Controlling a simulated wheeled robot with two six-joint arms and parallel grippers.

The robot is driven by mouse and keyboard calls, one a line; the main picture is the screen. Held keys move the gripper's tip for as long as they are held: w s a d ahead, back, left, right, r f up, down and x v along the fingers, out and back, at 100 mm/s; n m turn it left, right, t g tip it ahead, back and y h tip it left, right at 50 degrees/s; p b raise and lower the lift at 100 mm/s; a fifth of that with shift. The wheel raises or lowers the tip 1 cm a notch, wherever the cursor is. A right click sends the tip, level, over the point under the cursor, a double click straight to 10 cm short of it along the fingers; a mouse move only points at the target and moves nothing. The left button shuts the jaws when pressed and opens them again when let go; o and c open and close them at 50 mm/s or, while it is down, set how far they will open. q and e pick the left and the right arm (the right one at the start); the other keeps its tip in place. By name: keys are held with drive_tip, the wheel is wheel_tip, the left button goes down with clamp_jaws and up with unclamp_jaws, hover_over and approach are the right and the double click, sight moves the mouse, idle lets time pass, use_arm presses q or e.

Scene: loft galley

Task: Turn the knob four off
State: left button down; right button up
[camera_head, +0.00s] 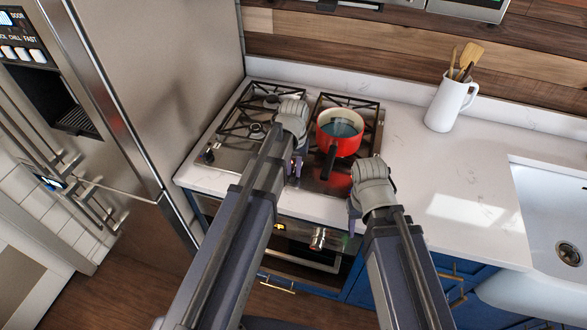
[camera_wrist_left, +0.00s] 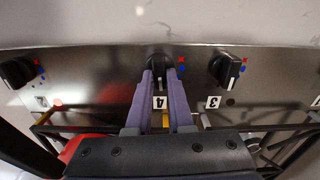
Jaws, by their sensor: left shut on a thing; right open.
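The black knob four (camera_wrist_left: 158,62) is in the left wrist view, above a white label reading 4, with a red and a blue mark beside it. The purple fingers of my left gripper (camera_wrist_left: 160,85) are closed on it, one on each side, and hide part of it. In the head view my left gripper (camera_head: 294,168) is at the front of the gas stove (camera_head: 232,160); the knob is hidden there. My right gripper (camera_head: 353,222) is open and empty in front of the stove's right side. The knob's exact turn angle is hard to tell.
Knob three (camera_wrist_left: 228,69) and another black knob (camera_wrist_left: 18,72) flank knob four. A red pan (camera_head: 352,144) stands on the right burners, its dark handle pointing forward between my grippers. A white utensil jug (camera_head: 445,106) and sink (camera_head: 540,200) are right; a fridge (camera_head: 150,80) is left.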

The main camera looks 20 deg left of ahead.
sight(294, 172)
use_arm(q)
drive_tip(key=shift+m, duration=0.6)
drive_tip(key=c, duration=0.8)
unclamp_jaws()
wheel_tip(294, 172, up, 8)
drive_tip(key=p, duration=0.8)
drive_tip(key=shift+f, duration=0.1)
